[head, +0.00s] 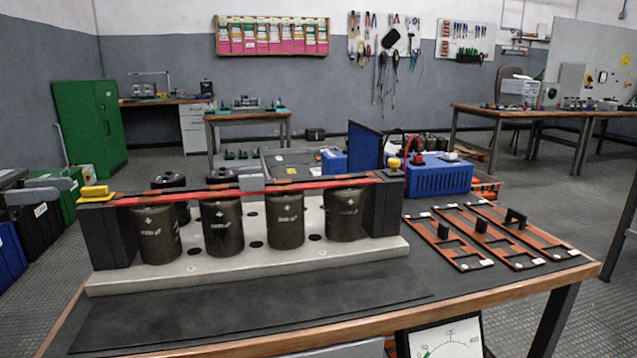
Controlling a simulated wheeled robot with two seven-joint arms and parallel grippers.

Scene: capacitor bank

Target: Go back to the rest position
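My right gripper is out of view. The capacitor bank stands on a pale base plate (250,272) on the table. Several dark cylindrical capacitors (222,228) stand between two black end blocks (108,237). A red bar (310,185) runs across the top, with a yellow piece (95,191) at its left end.
Three brown slotted plates with black handles (480,228) lie on the table at right. A blue box (440,177) stands behind. A dial gauge (445,340) shows below the front edge. A dark mat (250,310) at the front is bare. A green cabinet (90,125) stands far left.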

